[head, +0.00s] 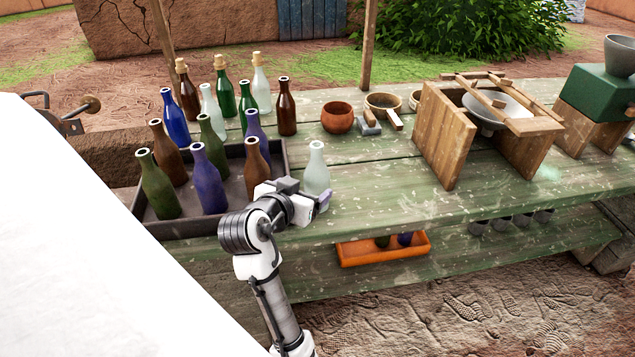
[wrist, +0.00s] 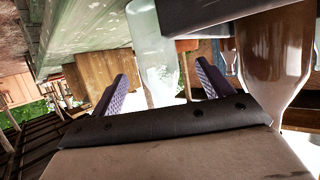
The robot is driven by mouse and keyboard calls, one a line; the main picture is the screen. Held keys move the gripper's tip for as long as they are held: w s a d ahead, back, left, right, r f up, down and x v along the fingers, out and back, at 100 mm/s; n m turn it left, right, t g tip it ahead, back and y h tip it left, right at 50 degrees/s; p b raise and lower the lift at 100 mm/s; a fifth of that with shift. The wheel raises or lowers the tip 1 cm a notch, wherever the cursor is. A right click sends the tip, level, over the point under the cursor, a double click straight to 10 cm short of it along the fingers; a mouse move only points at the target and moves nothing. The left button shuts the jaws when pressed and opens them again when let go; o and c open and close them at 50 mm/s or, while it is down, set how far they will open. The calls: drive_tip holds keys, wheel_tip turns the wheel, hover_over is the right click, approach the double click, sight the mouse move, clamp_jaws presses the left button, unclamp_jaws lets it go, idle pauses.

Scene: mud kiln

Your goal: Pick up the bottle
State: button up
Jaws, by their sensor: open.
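A frosted clear bottle (head: 317,168) stands upright on the green table, just right of the dark tray. My gripper (head: 306,194) is open at its near side, low against the bottle in the picture. In the wrist view the frosted bottle (wrist: 154,45) shows between the two purple-padded fingers of my gripper (wrist: 162,85). The fingers are spread with a gap on each side of it. I cannot tell whether a finger touches it. The bottle's lower part is partly hidden by my gripper in the head view.
The dark tray (head: 287,163) holds several brown, green and blue bottles; a brown bottle (wrist: 275,50) is close right of my fingers in the wrist view. More bottles stand behind. Bowls (head: 337,117) and a wooden frame (head: 445,135) stand farther right. Table between is clear.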

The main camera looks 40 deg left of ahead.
sight(311, 187)
drive_tip(key=shift+p+x, duration=0.7)
drive_tip(key=shift+x, duration=2.35)
drive_tip(key=shift+d, duration=0.15)
drive_tip(key=c, duration=1.2)
drive_tip(key=shift+o, duration=0.2)
